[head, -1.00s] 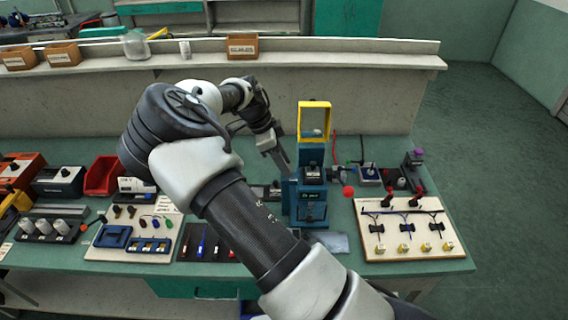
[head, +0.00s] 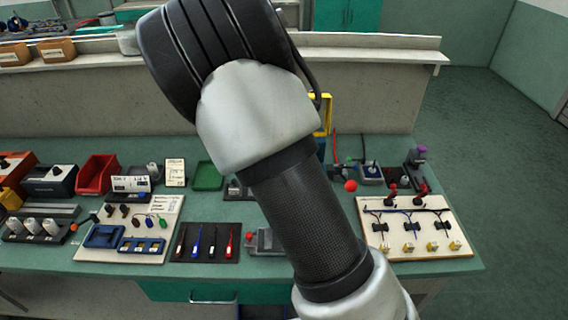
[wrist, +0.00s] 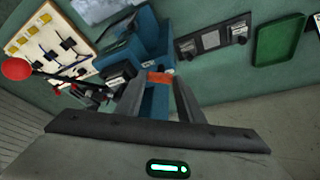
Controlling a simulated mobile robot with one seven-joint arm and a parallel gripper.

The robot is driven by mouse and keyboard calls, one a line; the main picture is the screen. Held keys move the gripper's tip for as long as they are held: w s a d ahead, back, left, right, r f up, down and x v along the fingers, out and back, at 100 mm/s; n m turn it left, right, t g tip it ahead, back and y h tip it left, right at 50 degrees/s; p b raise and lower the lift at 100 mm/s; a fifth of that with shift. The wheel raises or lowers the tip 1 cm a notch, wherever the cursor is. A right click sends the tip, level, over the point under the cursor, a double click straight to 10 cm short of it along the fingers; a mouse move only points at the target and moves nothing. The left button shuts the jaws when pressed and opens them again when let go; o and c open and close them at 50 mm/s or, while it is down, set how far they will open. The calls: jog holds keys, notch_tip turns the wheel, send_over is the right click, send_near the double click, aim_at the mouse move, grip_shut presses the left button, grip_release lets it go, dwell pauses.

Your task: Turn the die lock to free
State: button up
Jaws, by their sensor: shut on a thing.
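The blue press (wrist: 150,40) stands in the upper middle of the wrist view, tilted by the camera angle. My gripper (wrist: 160,84) is at it, with its two fingers shut on a small orange part (wrist: 161,77). Whether this part is the die lock's handle, and how the lock is set, I cannot tell. In the head view my arm hides my gripper and most of the press; its yellow frame (head: 322,112) shows behind the arm.
A red ball knob (head: 351,186) sticks out beside the press; it also shows in the wrist view (wrist: 16,68). A wiring board (head: 452,250) lies to the right. A screwdriver mat (head: 190,256) and a green tray (head: 208,176) lie to the left.

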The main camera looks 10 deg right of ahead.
jog(key=n+b, duration=0.1)
jog(key=n+y+b, duration=0.1)
jog(key=n, duration=0.1)
jog(key=n+t+b, duration=0.1)
jog(key=b, duration=0.1)
jog(key=shift+d+f+n+y, duration=0.1)
jog(key=shift+d+n+y, duration=0.2)
jog(key=shift+n+y, duration=0.1)
jog(key=shift+s+n+b, duration=0.1)
jog(key=shift+n+b, duration=0.45)
jog(key=shift+n, duration=0.25)
jog(key=shift+y, duration=0.3)
jog(key=o, duration=1.1)
jog(key=shift+c, duration=0.2)
